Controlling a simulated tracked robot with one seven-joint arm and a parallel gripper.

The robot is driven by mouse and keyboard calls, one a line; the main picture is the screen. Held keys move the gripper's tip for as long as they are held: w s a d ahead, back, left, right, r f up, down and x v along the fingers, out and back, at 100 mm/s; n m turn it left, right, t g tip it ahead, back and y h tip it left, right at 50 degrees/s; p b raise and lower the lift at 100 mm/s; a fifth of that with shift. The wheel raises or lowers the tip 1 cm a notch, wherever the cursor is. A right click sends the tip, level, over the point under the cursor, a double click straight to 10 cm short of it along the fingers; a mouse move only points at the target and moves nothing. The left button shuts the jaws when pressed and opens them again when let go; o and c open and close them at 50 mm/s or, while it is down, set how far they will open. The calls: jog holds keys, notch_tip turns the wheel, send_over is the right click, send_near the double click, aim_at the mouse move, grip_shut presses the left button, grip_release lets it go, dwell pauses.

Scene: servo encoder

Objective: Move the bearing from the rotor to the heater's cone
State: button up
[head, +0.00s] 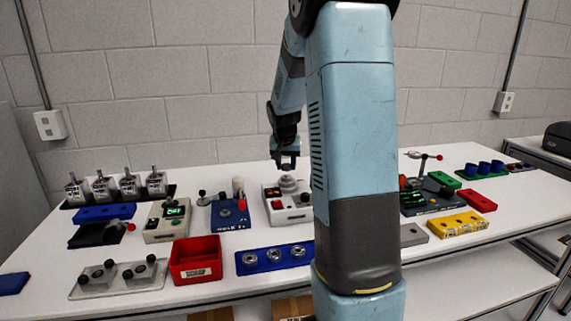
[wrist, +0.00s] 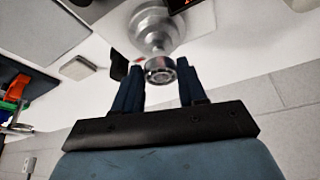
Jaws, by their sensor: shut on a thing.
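My gripper (head: 287,166) is above the heater (head: 296,215), a white box with a red switch, in the head view. The heater's grey stepped cone (head: 289,183) stands on top of it, just below my fingertips. In the wrist view my gripper (wrist: 159,88) is shut on the bearing (wrist: 160,71), a small steel ring held at the fingertips. The cone (wrist: 155,25) shows right beyond the bearing. The bearing looks very close to the cone's tip; I cannot tell whether they touch. I cannot make out the rotor for certain.
A red bin (head: 195,259) and a blue tray with several ring parts (head: 262,266) stand in front. A blue fixture (head: 230,215) is left of the heater. Several motors (head: 117,186) stand at the back left. My arm hides the table right of the heater.

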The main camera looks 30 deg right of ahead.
jog(key=shift+f, duration=0.2)
jog(key=shift+f, duration=0.35)
jog(key=shift+f, duration=0.4)
dwell(0.5)
jog(key=shift+f, duration=0.3)
jog(key=o, duration=1.2)
jog(key=shift+c, duration=0.2)
jog(key=shift+o, duration=0.3)
